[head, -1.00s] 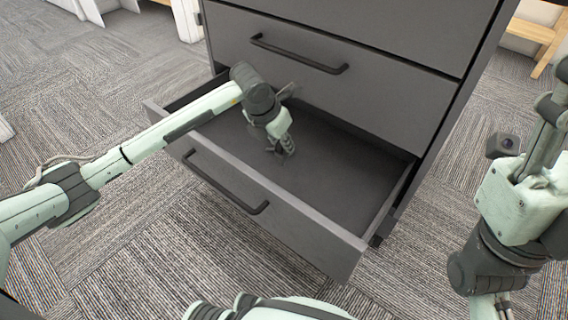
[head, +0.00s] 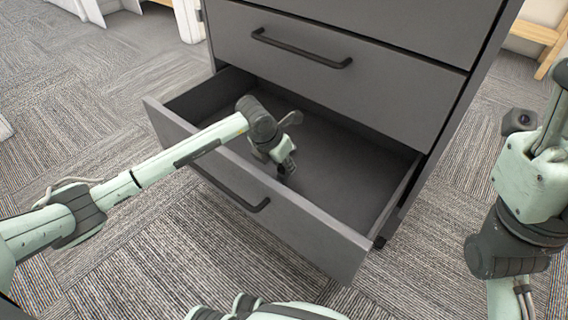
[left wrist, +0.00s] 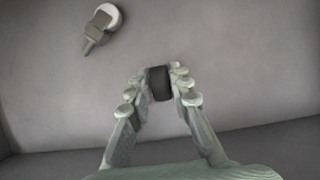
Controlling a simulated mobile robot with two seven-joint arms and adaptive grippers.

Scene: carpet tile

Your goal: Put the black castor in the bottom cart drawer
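The bottom cart drawer (head: 345,178) is pulled open in the head view. My left gripper (head: 288,168) reaches over its front panel and points down inside it. In the left wrist view, the left gripper (left wrist: 161,75) has its fingertips closed on both sides of a small dark block-like piece, which looks like the black castor (left wrist: 160,84). Its height above the drawer floor is hard to tell. My right arm is at the right edge of the head view, with its gripper out of frame.
A castor with a white wheel and grey bracket (left wrist: 102,24) lies on the drawer floor in the left wrist view. The closed drawer above (head: 330,65) has a black bar handle. Much of the open drawer's floor is bare. Patterned carpet surrounds the cart.

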